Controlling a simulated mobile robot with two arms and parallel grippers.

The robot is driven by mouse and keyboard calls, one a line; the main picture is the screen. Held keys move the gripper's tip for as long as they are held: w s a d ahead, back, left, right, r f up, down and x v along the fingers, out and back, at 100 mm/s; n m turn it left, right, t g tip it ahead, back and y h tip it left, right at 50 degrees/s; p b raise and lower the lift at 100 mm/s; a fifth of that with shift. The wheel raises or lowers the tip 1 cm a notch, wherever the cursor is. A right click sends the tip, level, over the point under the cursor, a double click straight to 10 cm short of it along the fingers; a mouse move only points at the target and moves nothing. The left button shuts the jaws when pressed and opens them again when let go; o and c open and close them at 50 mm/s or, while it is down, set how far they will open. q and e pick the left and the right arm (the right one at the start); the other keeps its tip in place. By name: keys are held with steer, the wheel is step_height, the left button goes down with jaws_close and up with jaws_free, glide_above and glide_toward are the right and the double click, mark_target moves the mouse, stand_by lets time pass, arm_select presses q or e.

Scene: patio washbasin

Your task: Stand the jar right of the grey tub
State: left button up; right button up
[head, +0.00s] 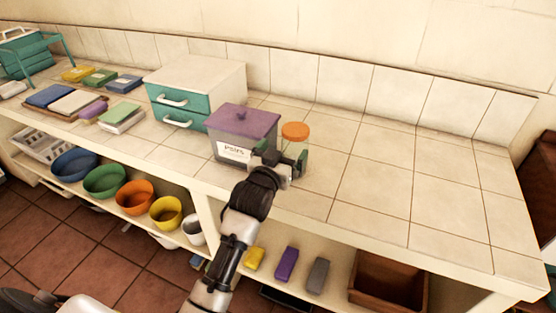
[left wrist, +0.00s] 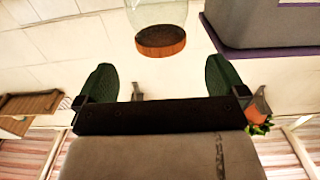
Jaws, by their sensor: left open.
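The jar (head: 295,131), clear with an orange lid, stands upright on the tiled counter, just right of the grey tub (head: 232,152) with its purple lid. In the left wrist view the jar (left wrist: 158,38) shows upside down, with the tub (left wrist: 262,22) to its right. My left gripper (head: 282,160) is open and empty, at the front of the jar. Its two dark green fingers (left wrist: 160,80) are spread wide, and the jar is beyond their tips, apart from them. The gripper hides the jar's lower front in the head view. My right gripper is not in view.
The counter (head: 400,180) is clear to the right of the jar. A teal drawer box (head: 195,88) stands left of the tub. The tiled wall is behind. Coloured bowls (head: 134,197), small blocks (head: 286,263) and a brown box (head: 390,283) sit on the shelf below.

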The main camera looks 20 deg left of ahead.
arm_select(q)
steer(key=shift+s, duration=1.5)
steer(key=s+f+m+g, duration=0.1)
steer(key=s+f+g, duration=0.45)
steer(key=s, duration=0.55)
steer(key=s+f+g, duration=0.4)
steer(key=s+f, duration=0.2)
steer(key=s, duration=0.4)
steer(key=s+f+m+g, duration=0.1)
steer(key=s+f+g, duration=0.4)
steer(key=s, duration=0.6)
step_height(320, 180, down, 25)
steer(key=g, duration=0.1)
steer(key=s+a+f+g, duration=0.1)
steer(key=s+a+f, duration=0.2)
steer(key=s+f, duration=1.2)
steer(key=shift+s+f+y, duration=0.3)
steer(key=shift+s+f, duration=0.1)
steer(key=shift+s, duration=0.1)
